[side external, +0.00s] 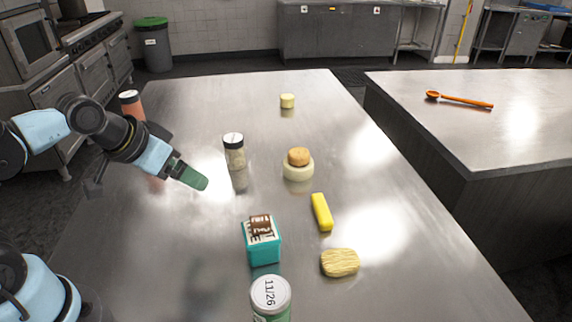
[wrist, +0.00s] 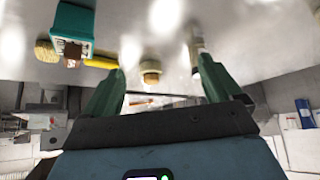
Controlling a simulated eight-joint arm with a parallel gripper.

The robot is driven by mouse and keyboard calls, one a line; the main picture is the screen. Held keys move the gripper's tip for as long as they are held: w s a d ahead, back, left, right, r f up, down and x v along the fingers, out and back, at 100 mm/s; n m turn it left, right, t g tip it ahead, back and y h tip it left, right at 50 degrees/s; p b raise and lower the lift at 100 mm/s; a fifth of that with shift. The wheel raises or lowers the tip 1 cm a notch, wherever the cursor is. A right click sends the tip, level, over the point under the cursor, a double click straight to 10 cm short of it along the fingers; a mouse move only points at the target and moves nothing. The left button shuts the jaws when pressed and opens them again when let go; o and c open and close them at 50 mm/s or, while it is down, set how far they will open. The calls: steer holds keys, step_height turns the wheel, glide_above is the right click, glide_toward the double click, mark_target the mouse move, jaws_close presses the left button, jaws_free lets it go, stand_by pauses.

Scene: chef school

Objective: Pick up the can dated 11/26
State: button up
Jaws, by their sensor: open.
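The can dated 11/26 (side external: 270,296) stands upright at the near edge of the side external view. Its white lid carries the date, and its green side is cut off by the frame. I do not make it out in the wrist view. My gripper (side external: 193,180) is over the left part of the steel table, up and left of the can and well apart from it. In the wrist view my gripper (wrist: 160,85) shows two green fingers spread apart with nothing held between them.
A teal box (side external: 262,246) with a brown piece on top stands just behind the can. A noodle block (side external: 340,262), yellow stick (side external: 322,212), stacked cheeses (side external: 298,168), jar (side external: 234,155) and small yellow cylinder (side external: 287,101) are spread out. An orange container (side external: 131,103) stands behind my arm.

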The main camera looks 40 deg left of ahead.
steer(key=d+f+n+g+h, duration=0.2)
steer(key=d+n+g+h, duration=0.2)
steer(key=d+n, duration=0.2)
steer(key=n+g+h, duration=0.8)
glide_toward(261, 278)
steer(key=x, duration=1.3)
steer(key=shift+r, duration=0.1)
steer(key=shift+c, duration=0.4)
steer(key=c, duration=1.2)
